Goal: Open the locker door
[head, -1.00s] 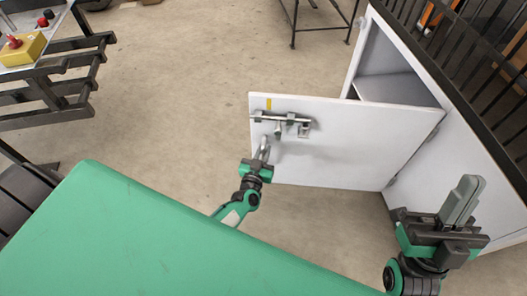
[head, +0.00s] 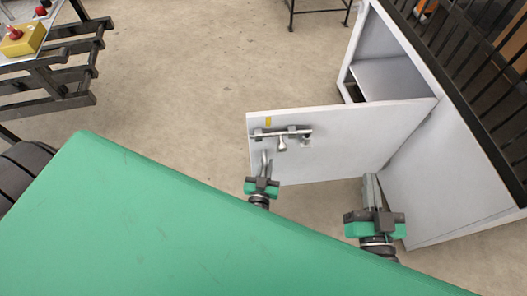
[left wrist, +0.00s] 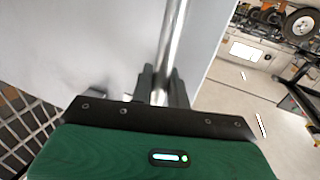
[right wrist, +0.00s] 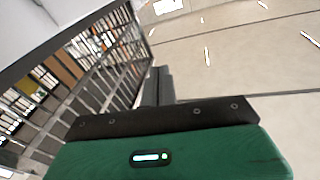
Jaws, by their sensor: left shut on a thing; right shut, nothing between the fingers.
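The white locker door (head: 345,140) stands swung out from the locker (head: 435,165), and the inside with a shelf (head: 390,78) shows behind it. A metal bolt latch (head: 290,132) with a small knob is on the door's face near its free edge. My left gripper (head: 265,163) is at the door's face below the latch. In the left wrist view its fingers (left wrist: 160,85) are shut on a shiny metal bar, the door handle (left wrist: 172,40). My right gripper (head: 371,188) is shut and empty, in front of the door near its hinge side.
A dark slatted rack (head: 470,75) lies along the locker's top. A bench with a yellow box (head: 25,40) stands at the upper left. A dark metal stand (head: 318,10) is at the back. Open floor (head: 190,80) lies left of the door.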

